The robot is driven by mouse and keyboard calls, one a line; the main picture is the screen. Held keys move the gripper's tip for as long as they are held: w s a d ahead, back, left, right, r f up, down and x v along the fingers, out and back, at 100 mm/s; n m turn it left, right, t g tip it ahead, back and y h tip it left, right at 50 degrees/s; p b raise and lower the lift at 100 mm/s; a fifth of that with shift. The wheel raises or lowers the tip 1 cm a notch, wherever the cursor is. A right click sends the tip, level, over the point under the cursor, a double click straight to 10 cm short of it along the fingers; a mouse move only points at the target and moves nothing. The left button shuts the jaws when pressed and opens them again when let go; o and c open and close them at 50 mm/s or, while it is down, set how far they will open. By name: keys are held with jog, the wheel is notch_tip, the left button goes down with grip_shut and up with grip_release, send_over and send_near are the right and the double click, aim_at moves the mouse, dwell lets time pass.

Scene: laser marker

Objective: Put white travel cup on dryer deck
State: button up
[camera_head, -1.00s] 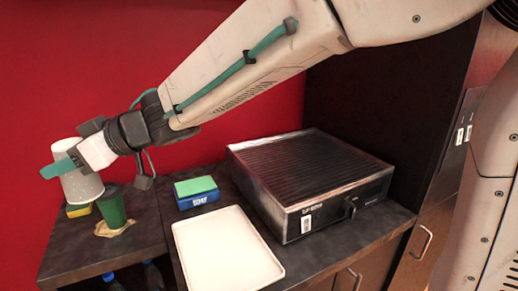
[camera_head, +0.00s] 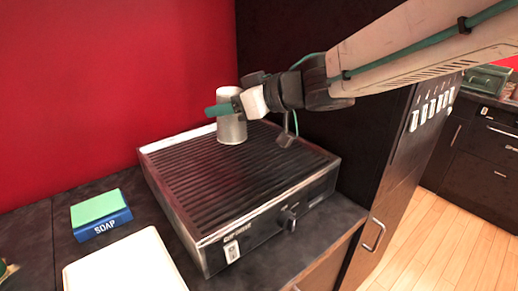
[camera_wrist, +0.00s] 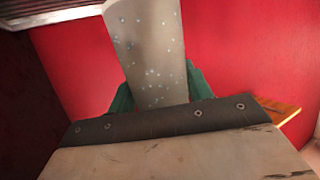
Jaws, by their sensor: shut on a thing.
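The white travel cup (camera_head: 231,124) is upright at the far part of the dryer deck in the head view. The dryer deck (camera_head: 225,185) is a low metal box with a dark ribbed top. My gripper (camera_head: 222,108) is shut on the cup, with a green finger across its side. The cup's base appears over the ribs; I cannot tell whether it touches them. In the wrist view the cup (camera_wrist: 149,50) stands between the green fingers (camera_wrist: 160,88), speckled with pale spots.
A blue soap box with a green top (camera_head: 100,215) lies left of the deck. A white tray (camera_head: 125,265) is in front of it. A tall dark cabinet (camera_head: 400,150) stands close on the right. The rest of the deck's top is clear.

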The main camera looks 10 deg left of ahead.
notch_tip(320, 180, down, 9)
jog(key=shift+w+d+f, duration=0.1)
jog(key=shift+f, duration=0.05)
jog(key=shift+f, duration=0.15)
jog(key=o, duration=1.1)
jog(key=shift+c, duration=0.2)
jog(key=shift+d+r, duration=0.15)
jog(key=shift+r, duration=0.05)
jog(key=v, duration=1.1)
jog(key=shift+s+d, duration=0.2)
jog(key=shift+d, duration=0.1)
jog(key=shift+r, duration=0.15)
